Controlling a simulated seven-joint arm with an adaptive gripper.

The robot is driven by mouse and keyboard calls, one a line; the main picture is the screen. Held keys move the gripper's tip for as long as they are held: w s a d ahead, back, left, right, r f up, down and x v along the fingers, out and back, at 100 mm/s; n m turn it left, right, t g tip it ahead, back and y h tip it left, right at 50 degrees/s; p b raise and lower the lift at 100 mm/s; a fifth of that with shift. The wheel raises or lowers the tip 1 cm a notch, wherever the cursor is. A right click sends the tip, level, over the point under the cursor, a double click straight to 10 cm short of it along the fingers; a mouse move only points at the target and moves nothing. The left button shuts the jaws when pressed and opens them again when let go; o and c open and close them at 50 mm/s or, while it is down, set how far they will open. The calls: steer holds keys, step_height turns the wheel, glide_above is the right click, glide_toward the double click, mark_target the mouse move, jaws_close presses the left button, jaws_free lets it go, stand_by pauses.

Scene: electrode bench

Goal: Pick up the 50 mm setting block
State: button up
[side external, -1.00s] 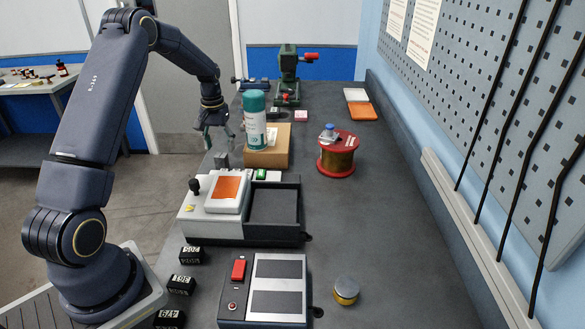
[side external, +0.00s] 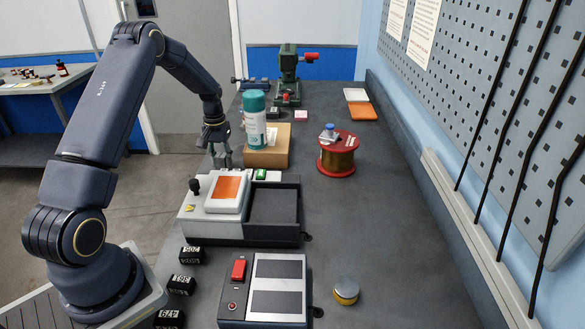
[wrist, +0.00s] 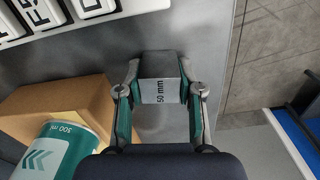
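The 50 mm setting block (wrist: 160,91) is a grey block with a pale label reading "50 mm". It stands on the bench near its left edge, and in the side view it is largely hidden by my gripper. My gripper (side external: 222,163) points down over it. In the wrist view, the fingers of my gripper (wrist: 160,75) stand on both sides of the block, with its label facing the camera. The fingers look open around it, with little gap on either side; firm contact is not visible.
A cardboard box (side external: 267,155) with a green-white 300 ml can (side external: 255,122) stands close to the right of my gripper. A white-grey device (side external: 212,222) with an orange panel sits in front. A red spool (side external: 337,158) stands farther right. Bare bench lies right of the device.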

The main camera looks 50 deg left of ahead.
jaws_close()
steer(key=shift+r, duration=0.15)
